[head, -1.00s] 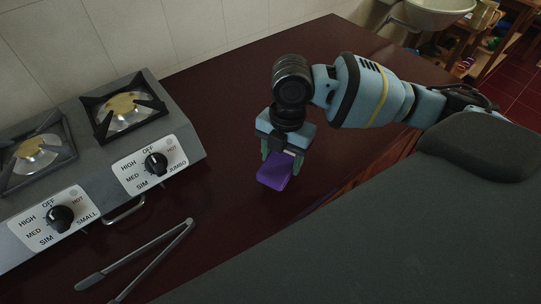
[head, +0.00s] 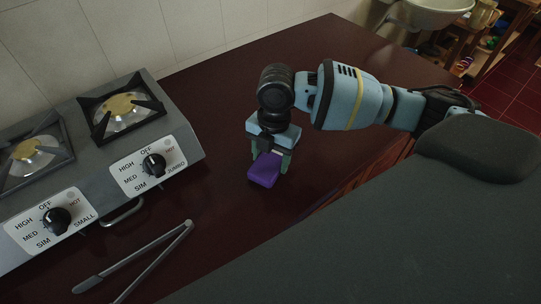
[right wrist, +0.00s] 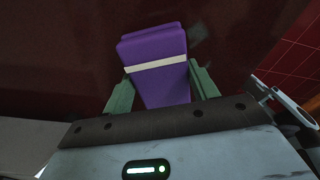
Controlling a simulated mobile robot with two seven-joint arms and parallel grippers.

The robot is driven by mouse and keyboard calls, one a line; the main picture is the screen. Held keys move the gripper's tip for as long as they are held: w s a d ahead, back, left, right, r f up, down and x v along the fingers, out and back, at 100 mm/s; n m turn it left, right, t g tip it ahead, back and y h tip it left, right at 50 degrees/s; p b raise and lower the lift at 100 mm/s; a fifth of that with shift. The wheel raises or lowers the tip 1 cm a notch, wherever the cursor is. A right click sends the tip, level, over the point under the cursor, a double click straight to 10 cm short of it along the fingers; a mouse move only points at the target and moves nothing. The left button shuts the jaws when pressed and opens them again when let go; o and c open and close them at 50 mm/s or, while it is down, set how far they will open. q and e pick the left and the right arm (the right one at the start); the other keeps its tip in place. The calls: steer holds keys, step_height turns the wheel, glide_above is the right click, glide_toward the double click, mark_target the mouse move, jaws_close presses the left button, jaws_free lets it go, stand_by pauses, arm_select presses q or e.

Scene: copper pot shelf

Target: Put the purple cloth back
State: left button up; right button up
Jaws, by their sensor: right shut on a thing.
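The folded purple cloth (head: 264,170) is in my right gripper (head: 271,160), over the dark red counter in the head view. The right wrist view shows the cloth (right wrist: 155,48) with a pale band across it. It sits between the two green fingers of the right gripper (right wrist: 162,90), which are shut on it. Most of the cloth sticks out beyond the fingertips. Whether it touches the counter, I cannot tell. My left gripper is in no view.
A grey gas stove (head: 187,128) with black knobs stands to the left on the counter (head: 330,70). Metal tongs (head: 150,266) lie in front of it. The counter behind and right of the gripper is clear. A white basin (head: 437,12) is at the far right.

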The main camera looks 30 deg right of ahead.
mark_target(273, 155)
steer(key=shift+f, duration=0.15)
steer(key=o, duration=0.9)
steer(key=shift+o, duration=0.2)
step_height(273, 155, up, 12)
steer(key=d+p, duration=0.1)
steer(key=shift+w, duration=0.35)
steer(key=shift+d, duration=0.1)
